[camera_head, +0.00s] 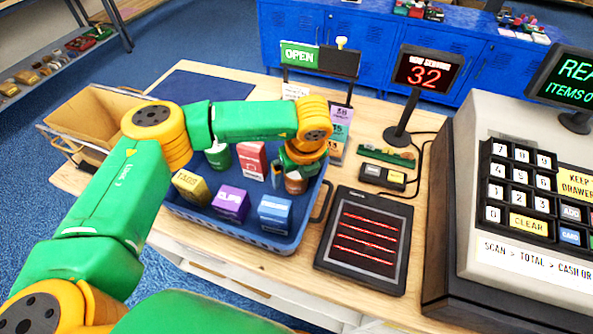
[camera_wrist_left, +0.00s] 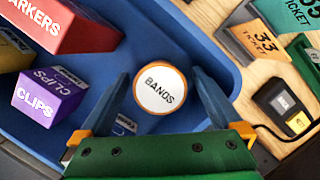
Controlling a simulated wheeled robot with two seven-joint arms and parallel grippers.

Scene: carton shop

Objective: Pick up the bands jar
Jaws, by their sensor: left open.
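The bands jar (camera_wrist_left: 160,90) has a round white lid marked BANDS with an orange-brown rim. It stands in the blue basket (camera_wrist_left: 225,22), near the basket's right side. In the head view the jar (camera_head: 296,185) shows only partly below my left gripper (camera_head: 288,176). In the left wrist view my left gripper (camera_wrist_left: 162,78) is open, with one blue finger on each side of the lid. A gap shows between each finger and the lid. The jar's lower body is hidden. My right gripper is not in view.
The basket also holds a purple clips box (camera_head: 231,203), a blue box (camera_head: 274,214), a yellow box (camera_head: 190,187), a red markers box (camera_head: 252,160) and a green item (camera_head: 218,155). A black scanner pad (camera_head: 365,240) and the register (camera_head: 530,220) stand to the right.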

